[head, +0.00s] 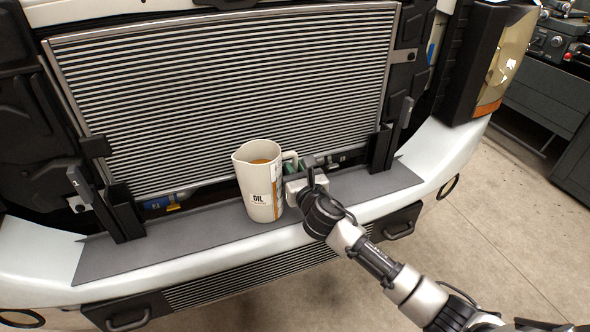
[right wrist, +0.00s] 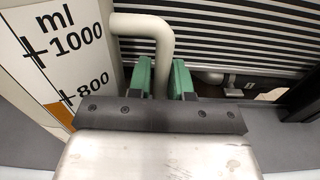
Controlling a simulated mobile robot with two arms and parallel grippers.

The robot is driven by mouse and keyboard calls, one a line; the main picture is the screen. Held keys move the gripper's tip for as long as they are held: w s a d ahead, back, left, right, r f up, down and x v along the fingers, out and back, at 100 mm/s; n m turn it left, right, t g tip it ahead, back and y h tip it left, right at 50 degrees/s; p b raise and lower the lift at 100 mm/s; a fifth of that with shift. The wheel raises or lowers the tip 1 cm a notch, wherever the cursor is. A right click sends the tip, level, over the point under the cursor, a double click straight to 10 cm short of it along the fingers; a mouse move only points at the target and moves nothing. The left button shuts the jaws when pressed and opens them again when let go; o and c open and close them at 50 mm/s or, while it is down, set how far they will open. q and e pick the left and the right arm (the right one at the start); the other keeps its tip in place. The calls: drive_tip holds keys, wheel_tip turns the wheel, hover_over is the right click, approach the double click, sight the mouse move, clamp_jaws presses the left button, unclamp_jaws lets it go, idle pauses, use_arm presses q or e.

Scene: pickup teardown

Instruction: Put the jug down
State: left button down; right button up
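The jug (head: 259,185) is cream-coloured, labelled OIL, with amber liquid showing inside. It is upright over the grey mat (head: 180,243) on the bumper, close to the mat's front edge. I cannot tell whether its base touches the mat. My right gripper (head: 293,176) comes in from the right at the jug's handle (head: 291,157). In the right wrist view, the green fingers (right wrist: 162,80) sit on both sides of the handle (right wrist: 160,50) and appear shut on it. The jug's ml scale (right wrist: 60,50) shows at the left there. My left gripper is out of view.
The finned radiator (head: 230,90) stands close behind the jug. Black brackets (head: 120,215) (head: 383,148) rise at both ends of the mat. The mat is clear left of the jug and to the right beyond my gripper. A headlight (head: 505,60) is at the upper right.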

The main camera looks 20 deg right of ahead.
drive_tip(key=o, duration=0.3)
drive_tip(key=shift+r, duration=0.1)
